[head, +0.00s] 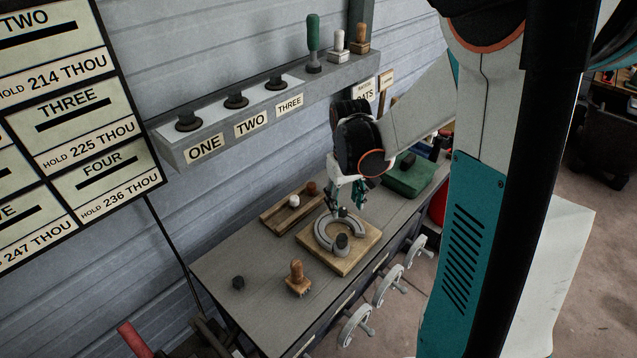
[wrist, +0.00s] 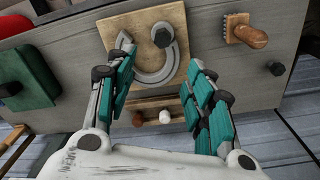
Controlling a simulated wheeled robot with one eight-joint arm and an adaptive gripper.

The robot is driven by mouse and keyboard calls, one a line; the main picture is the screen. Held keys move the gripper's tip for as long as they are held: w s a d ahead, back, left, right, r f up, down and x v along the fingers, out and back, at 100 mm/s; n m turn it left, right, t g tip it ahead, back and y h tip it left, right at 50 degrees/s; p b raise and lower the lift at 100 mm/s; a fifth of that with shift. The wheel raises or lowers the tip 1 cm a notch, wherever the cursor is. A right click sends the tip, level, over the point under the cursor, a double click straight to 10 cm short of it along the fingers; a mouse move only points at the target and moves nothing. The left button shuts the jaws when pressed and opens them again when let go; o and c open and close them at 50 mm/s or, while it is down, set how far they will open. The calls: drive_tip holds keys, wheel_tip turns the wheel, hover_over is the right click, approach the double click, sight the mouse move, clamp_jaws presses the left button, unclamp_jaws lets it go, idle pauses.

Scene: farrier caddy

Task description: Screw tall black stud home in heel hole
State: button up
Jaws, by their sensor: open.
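A grey horseshoe (head: 323,238) lies on a square wooden board (head: 350,264) on the bench; it also shows in the wrist view (wrist: 150,77). A tall black stud (head: 342,244) stands upright at one end of the shoe, and it also shows in the wrist view (wrist: 162,36). I cannot tell how deep it sits. My gripper (head: 346,198) is above the far side of the shoe. In the wrist view its teal fingers (wrist: 160,80) are spread wide, with nothing between them.
A wooden tray (head: 268,220) with a white and a brown piece lies behind the board. A wooden brush (head: 297,279) and a small black piece (head: 238,283) are on the bench's near left. A green box (head: 408,178) stands right. A labelled shelf (head: 225,138) hangs above.

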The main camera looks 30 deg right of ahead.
sight(342, 237)
wheel_tip(342, 237, down, 16)
drive_tip(key=b, duration=0.5)
drive_tip(key=shift+r, duration=0.2)
drive_tip(key=c, duration=1.1)
drive_tip(key=m+b, duration=0.1)
drive_tip(key=m, duration=0.3)
drive_tip(key=shift+f+b, duration=0.1)
drive_tip(key=shift+b, duration=0.25)
clamp_jaws()
drive_tip(key=m+b, duration=0.1)
drive_tip(key=m, duration=0.4)
drive_tip(key=shift+m, duration=0.6)
